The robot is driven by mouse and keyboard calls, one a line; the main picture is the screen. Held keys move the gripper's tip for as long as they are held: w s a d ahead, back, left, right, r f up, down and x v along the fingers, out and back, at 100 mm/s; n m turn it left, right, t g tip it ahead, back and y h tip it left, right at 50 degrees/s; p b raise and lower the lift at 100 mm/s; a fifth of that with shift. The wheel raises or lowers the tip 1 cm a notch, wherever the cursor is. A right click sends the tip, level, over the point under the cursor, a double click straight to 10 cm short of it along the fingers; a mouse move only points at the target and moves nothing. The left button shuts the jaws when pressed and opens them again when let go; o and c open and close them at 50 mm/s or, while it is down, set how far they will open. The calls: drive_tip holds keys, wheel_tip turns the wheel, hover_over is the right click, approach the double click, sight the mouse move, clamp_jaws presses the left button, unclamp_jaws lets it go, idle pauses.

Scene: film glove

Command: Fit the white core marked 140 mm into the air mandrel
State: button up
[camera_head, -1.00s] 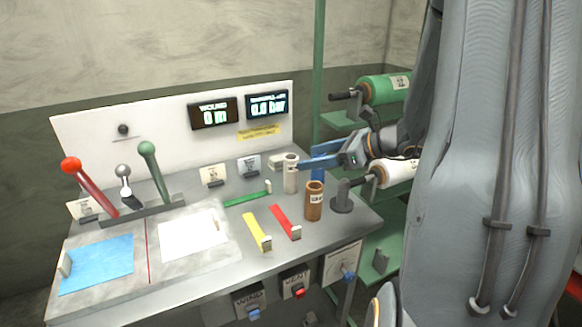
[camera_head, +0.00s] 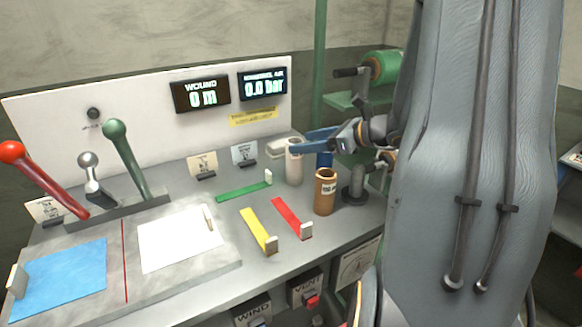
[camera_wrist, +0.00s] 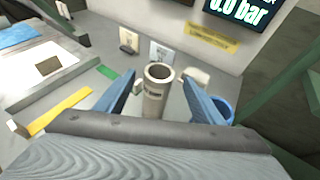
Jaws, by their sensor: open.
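The white core (camera_head: 294,166) stands upright on the grey bench, a hollow tube with a dark mark too small to read. In the wrist view the white core (camera_wrist: 155,98) stands between the two blue fingers of my gripper (camera_wrist: 159,79), with gaps on both sides. My gripper (camera_head: 305,143) is open and reaches in from the right at the height of the core's top.
A brown core (camera_head: 325,194) stands close in front of the white one. A blue core (camera_head: 324,160) is behind, right of it, and shows in the wrist view (camera_wrist: 224,108). Levers (camera_head: 124,155) and a white sheet (camera_head: 178,240) are left.

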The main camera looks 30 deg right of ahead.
drive_tip(key=p+x, duration=0.2)
drive_tip(key=x, duration=0.6)
drive_tip(key=shift+f, duration=0.25)
drive_tip(key=c, duration=1.1)
drive_tip(key=shift+c, duration=0.2)
